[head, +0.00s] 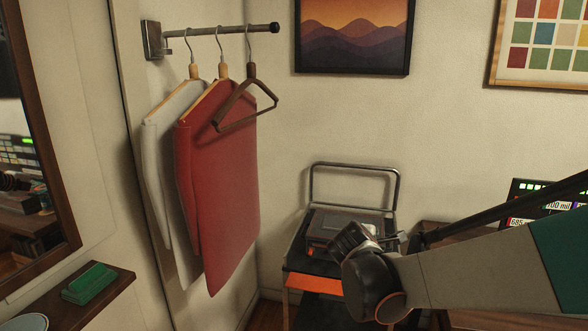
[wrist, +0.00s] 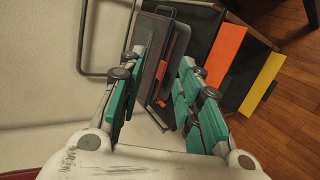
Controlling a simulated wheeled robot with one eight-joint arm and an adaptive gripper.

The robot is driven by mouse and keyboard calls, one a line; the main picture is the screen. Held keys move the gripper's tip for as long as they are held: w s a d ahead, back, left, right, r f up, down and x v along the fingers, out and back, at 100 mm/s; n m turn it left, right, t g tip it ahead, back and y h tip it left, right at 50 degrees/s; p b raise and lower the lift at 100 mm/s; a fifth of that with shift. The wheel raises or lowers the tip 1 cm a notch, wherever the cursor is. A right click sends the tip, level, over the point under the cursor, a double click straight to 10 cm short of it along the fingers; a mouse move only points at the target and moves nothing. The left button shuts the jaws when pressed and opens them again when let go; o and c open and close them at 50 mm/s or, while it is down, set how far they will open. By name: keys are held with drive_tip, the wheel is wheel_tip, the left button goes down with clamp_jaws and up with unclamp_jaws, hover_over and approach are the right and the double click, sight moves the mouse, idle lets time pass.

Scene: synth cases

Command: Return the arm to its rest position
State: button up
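My arm reaches in from the right edge of the head view, with a grey link (head: 475,275) and a dark joint (head: 370,285) at its end. The end of the arm is in front of a small cart, and part of the gripper is hard to make out there. In the wrist view my gripper (wrist: 164,60) has its two teal-padded fingers spread apart, with nothing held between them. The cart's top and a dark case (wrist: 172,65) show beyond the gap between the fingers.
The cart (head: 300,282) has an orange front and a metal handle. A wall rail (head: 215,31) at left carries a red garment (head: 225,180), a white garment (head: 160,150) and an empty brown hanger (head: 252,88). A shelf (head: 105,300) holds a green object (head: 90,283). Wood floor is clear beside the cart.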

drive_tip(key=s+m+g+y, duration=0.3)
drive_tip(key=s+m, duration=1.1)
drive_tip(key=s, duration=1.7)
drive_tip(key=shift+d+m+g+y, duration=0.3)
drive_tip(key=shift+d+m+y, duration=0.1)
drive_tip(key=shift+y, duration=0.6)
drive_tip(key=shift+f, duration=0.1)
